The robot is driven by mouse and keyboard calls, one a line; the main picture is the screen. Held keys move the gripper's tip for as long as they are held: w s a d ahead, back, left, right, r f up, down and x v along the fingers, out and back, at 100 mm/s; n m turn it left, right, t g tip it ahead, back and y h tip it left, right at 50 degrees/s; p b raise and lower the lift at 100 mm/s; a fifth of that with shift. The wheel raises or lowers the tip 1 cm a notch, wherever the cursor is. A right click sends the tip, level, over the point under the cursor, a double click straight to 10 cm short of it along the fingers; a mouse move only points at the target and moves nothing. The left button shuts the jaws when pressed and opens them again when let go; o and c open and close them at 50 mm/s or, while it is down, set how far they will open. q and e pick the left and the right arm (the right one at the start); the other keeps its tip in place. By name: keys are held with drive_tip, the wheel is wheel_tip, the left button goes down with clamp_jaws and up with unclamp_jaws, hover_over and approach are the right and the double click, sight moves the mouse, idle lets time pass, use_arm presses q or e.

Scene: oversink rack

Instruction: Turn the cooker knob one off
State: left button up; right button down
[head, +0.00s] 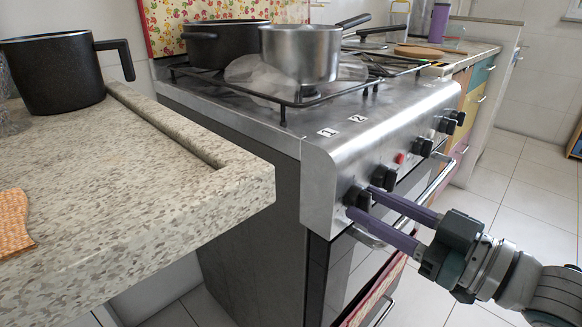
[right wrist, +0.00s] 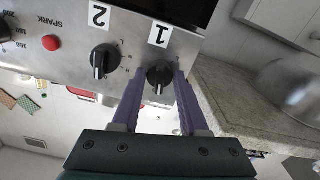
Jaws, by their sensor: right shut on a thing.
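Cooker knob one (head: 356,197) is a black knob at the near end of the steel front panel. It also shows in the right wrist view (right wrist: 159,73), below the label "1", with its pointer line along the fingers. My right gripper (head: 362,201) reaches in from the right with its purple fingers at the panel. It is shut on knob one, one finger on each side of it. Knob two (right wrist: 103,62) stands beside it, free of the fingers. My left gripper is not in view.
A silver pot (head: 300,54) and a dark pan (head: 226,44) stand on the cooker (head: 318,167). A granite counter (head: 120,190) with a black pot (head: 52,74) lies at the left. The oven handle (head: 440,180) runs below the knobs. Open floor is at the right.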

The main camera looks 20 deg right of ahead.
drive_tip(key=shift+m, duration=1.2)
drive_tip(key=shift+c, duration=2.2)
unclamp_jaws()
drive_tip(key=shift+s+d, duration=0.1)
drive_tip(key=shift+s, duration=0.2)
drive_tip(key=p+v, duration=0.1)
drive_tip(key=v, duration=0.8)
drive_tip(key=shift+s+p, duration=0.15)
drive_tip(key=shift+p, duration=0.2)
